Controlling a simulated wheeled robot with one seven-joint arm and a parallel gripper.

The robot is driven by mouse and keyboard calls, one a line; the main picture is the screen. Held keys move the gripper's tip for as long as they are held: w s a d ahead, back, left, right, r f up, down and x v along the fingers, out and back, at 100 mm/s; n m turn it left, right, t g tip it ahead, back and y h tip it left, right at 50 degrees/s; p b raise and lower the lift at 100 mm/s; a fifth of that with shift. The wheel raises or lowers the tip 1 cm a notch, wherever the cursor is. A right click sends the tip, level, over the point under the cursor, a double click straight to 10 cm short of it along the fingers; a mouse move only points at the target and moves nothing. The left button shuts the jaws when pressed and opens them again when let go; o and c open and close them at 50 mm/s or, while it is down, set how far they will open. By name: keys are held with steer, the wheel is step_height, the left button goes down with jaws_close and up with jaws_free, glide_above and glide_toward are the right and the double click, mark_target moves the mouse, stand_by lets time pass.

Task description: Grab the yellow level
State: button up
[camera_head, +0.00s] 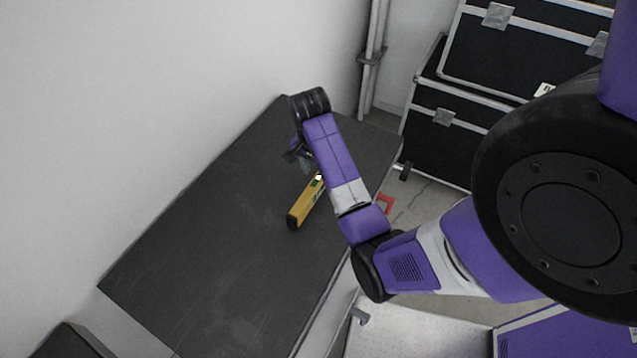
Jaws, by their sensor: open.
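The yellow level (304,203) lies on the dark table top (215,255), with a black end toward the camera. Its far end is partly hidden behind my arm. My gripper (291,157) is small and dark in this view, beside the wrist and close to the level's far end. It is open, and I see nothing between its fingers. I cannot tell whether a finger touches the level.
A white wall (120,110) runs along the table's left side. Black flight cases (450,130) are stacked at the back right. A red object (386,204) shows at the table's right edge. A dark box (70,343) stands at the bottom left. The near table top is clear.

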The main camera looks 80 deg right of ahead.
mark_target(318, 179)
steer(key=f, duration=0.2)
steer(key=f+p, duration=0.1)
steer(key=f, duration=0.2)
steer(key=shift+s+d+f, duration=0.1)
steer(key=shift+s+f, duration=0.1)
steer(key=shift+f, duration=0.1)
jaws_close()
